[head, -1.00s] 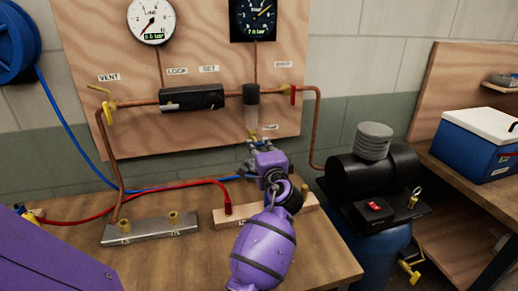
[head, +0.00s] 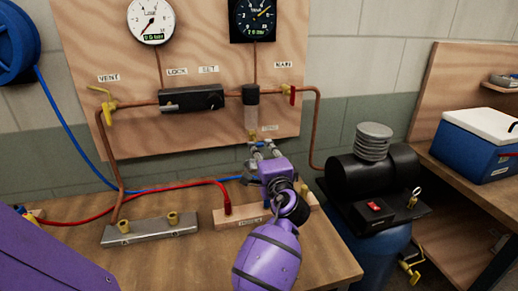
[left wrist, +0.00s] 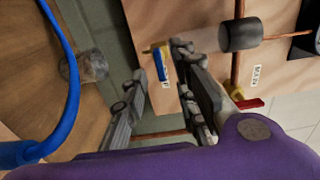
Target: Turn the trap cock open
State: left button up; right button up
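The trap bowl (head: 251,112) hangs under a dark filter head (head: 251,94) on the copper line. The trap cock (head: 252,136) is the small yellow fitting at its bottom. In the left wrist view the cock has a blue handle (left wrist: 161,64) that appears to lie crosswise to the bowl's axis. My left gripper (head: 262,154) is just below and in front of the cock, its fingers apart. In the left wrist view the left gripper (left wrist: 160,85) has nothing between its fingers, and the cock shows past the tips. Contact with the cock cannot be told. My right gripper is out of view.
The main valve with a red handle (head: 292,94) is right of the filter. The vent valve (head: 109,112) is at the left. Red (head: 170,185) and blue hoses cross the bench behind the gripper. A grey cylinder (left wrist: 85,66) stands near the fingers in the left wrist view.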

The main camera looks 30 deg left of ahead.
pick_arm(q)
jog(key=v, duration=0.8)
jog(key=shift+s+d, duration=0.2)
jog(key=shift+d, duration=0.1)
